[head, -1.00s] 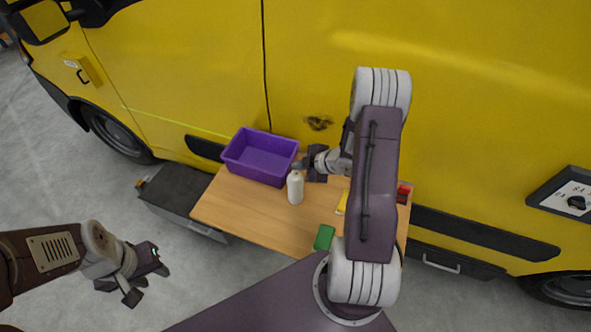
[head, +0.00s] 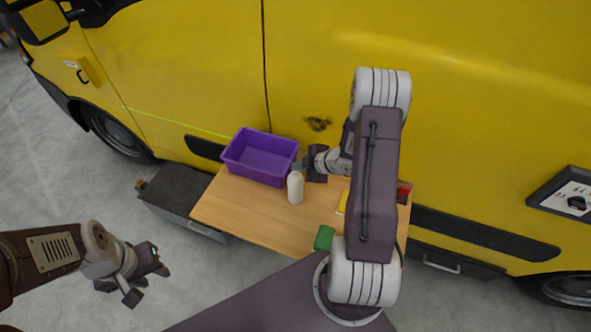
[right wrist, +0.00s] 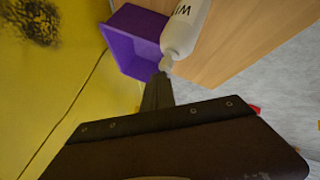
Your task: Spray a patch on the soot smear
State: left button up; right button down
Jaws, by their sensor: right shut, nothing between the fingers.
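The soot smear (head: 318,123) is a dark patch on the yellow van side, above the table; it also shows at the upper left in the right wrist view (right wrist: 35,20). A white bottle (head: 295,188) with dark lettering stands upright on the table, and it shows in the right wrist view too (right wrist: 184,28). My right gripper (head: 302,168) is shut and empty at the bottle's top; its fingers (right wrist: 160,88) overlap the narrow neck end in the wrist view, and I cannot tell whether they touch. My left gripper (head: 150,284) is open and empty over the floor.
A purple bin (head: 233,160) stands on the wooden table (head: 250,216), left of the bottle. A green block (head: 324,238), a yellow item (head: 342,203) and a red item (head: 403,193) lie further right, partly behind my right arm. The yellow van (head: 470,110) closes off the far side.

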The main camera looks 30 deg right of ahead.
dwell(0.3)
jog(key=shift+f+b, duration=0.45)
jog(key=shift+f, duration=0.05)
jog(key=shift+r, duration=0.1)
jog(key=shift+r+p, duration=0.4)
jog(key=shift+p, duration=0.05)
notch_tip(320, 180, up, 6)
jog(key=p, duration=0.5)
dwell(2.2)
